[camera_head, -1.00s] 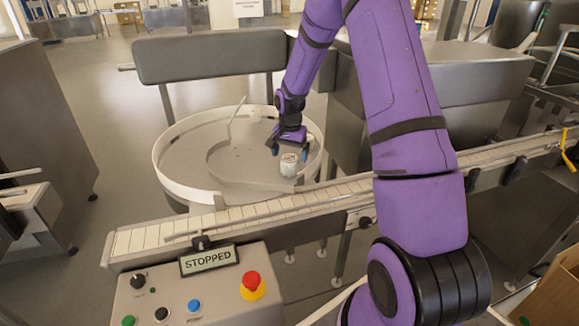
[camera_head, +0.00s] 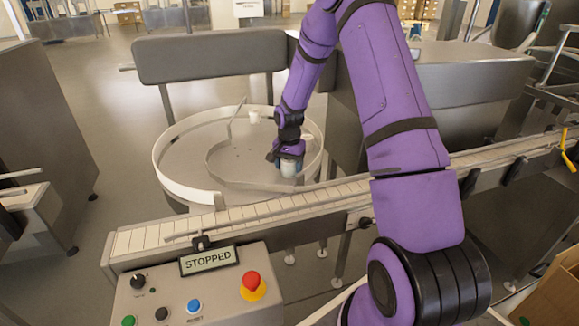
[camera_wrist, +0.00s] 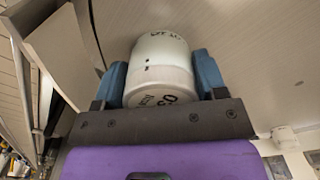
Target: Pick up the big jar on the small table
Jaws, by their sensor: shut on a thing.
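The jar (camera_head: 289,168) is white and stands on the round table (camera_head: 186,168), near its right side. In the wrist view the jar (camera_wrist: 160,68) shows dark print on its lid and side. My gripper (camera_head: 287,160) has come down over the jar from above. In the wrist view its two blue fingertips (camera_wrist: 163,78) lie on either side of the jar, shut on it. I cannot tell whether the jar touches the table or is slightly raised.
A smaller white jar (camera_head: 254,117) stands at the table's back, and another pale thing is partly hidden behind my arm. A curved guide rail (camera_head: 217,150) crosses the table. A conveyor (camera_head: 240,215) and a control panel (camera_head: 195,290) reading STOPPED lie in front.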

